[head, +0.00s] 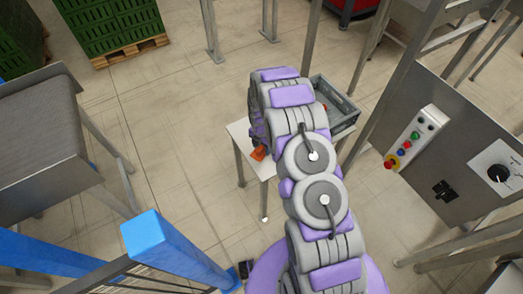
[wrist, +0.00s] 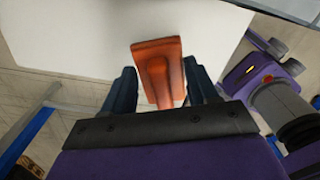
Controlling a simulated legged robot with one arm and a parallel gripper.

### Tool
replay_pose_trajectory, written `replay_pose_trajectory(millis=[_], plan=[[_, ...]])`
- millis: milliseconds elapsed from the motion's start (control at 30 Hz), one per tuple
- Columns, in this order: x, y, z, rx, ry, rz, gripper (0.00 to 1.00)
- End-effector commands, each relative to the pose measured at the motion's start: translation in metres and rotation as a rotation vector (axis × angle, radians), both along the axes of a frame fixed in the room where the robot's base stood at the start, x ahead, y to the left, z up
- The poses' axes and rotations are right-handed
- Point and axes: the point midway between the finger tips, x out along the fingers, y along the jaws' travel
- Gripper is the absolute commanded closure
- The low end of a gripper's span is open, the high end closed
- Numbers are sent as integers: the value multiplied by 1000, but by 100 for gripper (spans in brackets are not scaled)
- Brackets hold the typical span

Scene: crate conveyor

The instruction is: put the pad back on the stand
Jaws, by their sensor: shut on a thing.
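An orange pad (wrist: 157,62) with a raised handle-like part sits between the two dark fingers of my gripper (wrist: 160,72) in the wrist view. My gripper is shut on it. A white flat top, which I take for the stand (wrist: 60,35), fills the view behind the pad. I cannot tell whether the pad touches it. In the head view a bit of the orange pad (head: 258,153) shows at the left of my arm, over the small white-topped stand (head: 240,132). My arm hides most of the stand top and my gripper there.
A grey crate (head: 338,108) is at the right of the stand, partly behind my arm. A control panel (head: 450,150) with buttons stands at the right. A grey conveyor end (head: 40,125) and a blue post (head: 165,245) are at the left. Open floor (head: 165,140) lies between.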

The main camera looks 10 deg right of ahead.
Motion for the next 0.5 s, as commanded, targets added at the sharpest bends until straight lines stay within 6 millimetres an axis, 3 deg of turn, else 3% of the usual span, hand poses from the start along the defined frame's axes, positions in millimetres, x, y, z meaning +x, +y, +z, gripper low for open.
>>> replay_pose_trajectory(millis=[100,333,500], plan=[[5,0,-1,1,1,0,80],[6,0,-34,1,-2,-1,80],[6,0,-35,1,-2,-1,80]])
